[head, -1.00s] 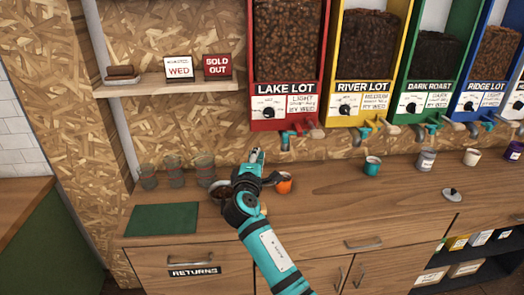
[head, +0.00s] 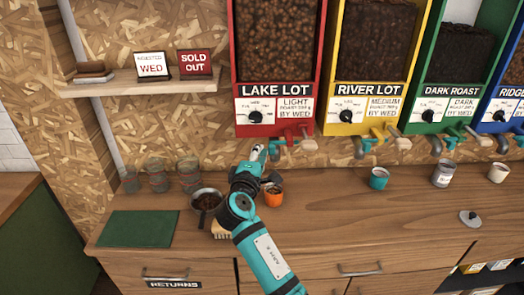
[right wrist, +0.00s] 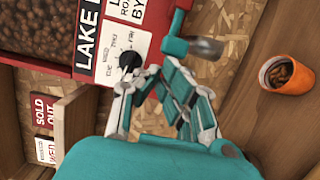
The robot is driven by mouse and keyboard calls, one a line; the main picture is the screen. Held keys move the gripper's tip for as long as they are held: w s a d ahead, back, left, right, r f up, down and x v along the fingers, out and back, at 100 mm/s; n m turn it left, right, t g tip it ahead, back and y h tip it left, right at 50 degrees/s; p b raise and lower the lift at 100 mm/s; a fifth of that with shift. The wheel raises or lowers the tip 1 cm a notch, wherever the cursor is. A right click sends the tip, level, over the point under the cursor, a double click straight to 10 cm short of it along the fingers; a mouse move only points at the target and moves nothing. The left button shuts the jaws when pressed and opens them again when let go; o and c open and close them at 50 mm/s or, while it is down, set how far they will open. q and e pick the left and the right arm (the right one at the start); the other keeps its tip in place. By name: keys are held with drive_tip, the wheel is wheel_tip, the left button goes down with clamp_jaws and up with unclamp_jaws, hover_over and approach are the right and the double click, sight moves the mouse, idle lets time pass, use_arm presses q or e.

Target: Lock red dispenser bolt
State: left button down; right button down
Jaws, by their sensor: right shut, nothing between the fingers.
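The red dispenser (head: 233,104), labelled LAKE LOT, hangs on the wall and is mostly full of beans. Its valve (head: 290,138), with teal and red parts and a pale handle, sits under its front. In the right wrist view the red dispenser (right wrist: 88,72) is at upper left, its teal spout (right wrist: 174,48) beyond the fingers. My right gripper (head: 257,153) is shut and empty, just below and left of the valve; its fingers (right wrist: 150,78) overlap the dial's edge in the right wrist view. I cannot tell whether they touch anything. The bolt is not clearly made out. My left gripper is out of view.
An orange cup of beans (head: 273,199) and a pan of beans (head: 204,200) stand on the counter by my arm. Several glasses and a green mat (head: 138,229) are at left.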

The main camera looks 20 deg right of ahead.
sight(272, 150)
drive_tip(key=d, duration=0.1)
drive_tip(key=d+p, duration=0.1)
drive_tip(key=d, duration=0.1)
drive_tip(key=shift+s, duration=0.35)
drive_tip(key=shift+d, duration=0.25)
drive_tip(key=shift+a, duration=0.1)
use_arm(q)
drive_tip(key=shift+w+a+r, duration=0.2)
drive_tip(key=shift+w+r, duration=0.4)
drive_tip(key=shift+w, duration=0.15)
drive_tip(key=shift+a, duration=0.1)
use_arm(e)
drive_tip(key=shift+f, duration=0.1)
